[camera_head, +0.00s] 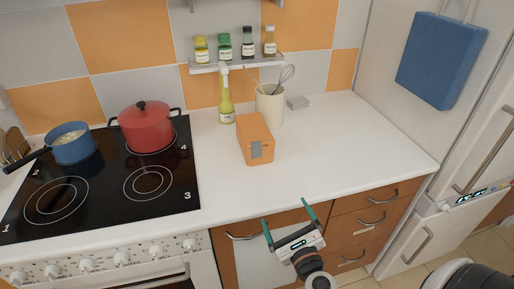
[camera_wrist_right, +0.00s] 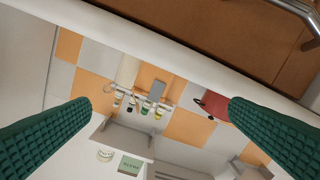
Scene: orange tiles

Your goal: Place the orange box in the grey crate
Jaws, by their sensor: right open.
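The orange box (camera_head: 255,141) stands upright on the white counter, right of the hob, with a grey patch on its front. In the right wrist view, which is upside down, the box (camera_wrist_right: 172,81) shows partly beyond and between the fingers. My right gripper (camera_head: 287,214) is open and empty, at the counter's front edge, in front of the box and apart from it. Its two green fingers flank the right wrist view. I cannot make out a grey crate in either view. My left gripper is not in view.
A red pot (camera_head: 149,128) and a blue saucepan (camera_head: 70,143) stand on the black hob (camera_head: 101,190). A yellow-green bottle (camera_head: 226,104) and a cream utensil pot (camera_head: 269,106) stand behind the box. The counter's right side is clear.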

